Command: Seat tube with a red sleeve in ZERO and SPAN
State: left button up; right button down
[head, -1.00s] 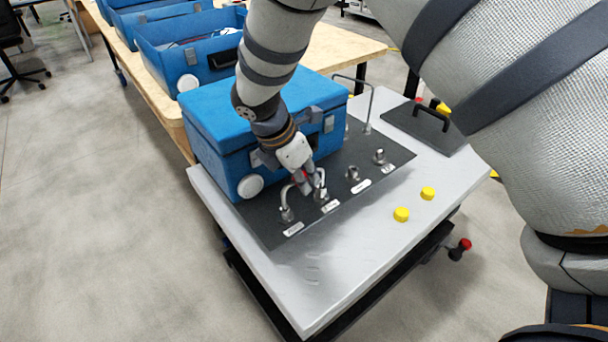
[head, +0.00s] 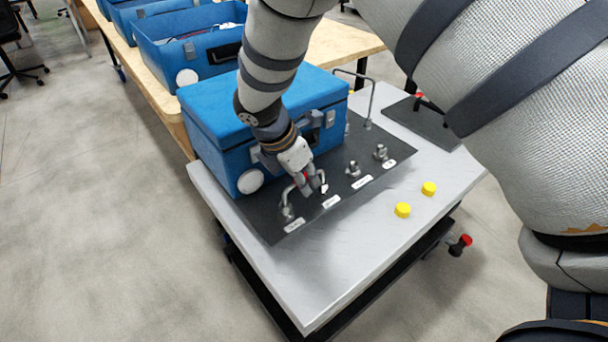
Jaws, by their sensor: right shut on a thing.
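My right gripper (head: 314,186) is shut on a tube with a red sleeve (head: 305,177), low over the dark panel (head: 270,228). The tube's bent grey part (head: 285,196) curves down to the fitting at the panel's near left. The fingers cover the second fitting in the row, so whether the tube's other end is in it cannot be told. Two more metal fittings, one in the middle (head: 353,169) and one farther right (head: 381,152), stand open to view. White labels (head: 331,202) lie before the fittings; their print is too small to read. My left gripper is out of view.
A closed blue case (head: 215,150) stands right behind the panel, close to my right wrist. A tall bent grey tube (head: 371,98) rises at the back. Two yellow caps (head: 403,210) sit on the cart top (head: 330,275), whose front is otherwise clear.

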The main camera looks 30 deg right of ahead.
jog(key=c, duration=1.5)
grip_release()
jog(key=v, duration=1.2)
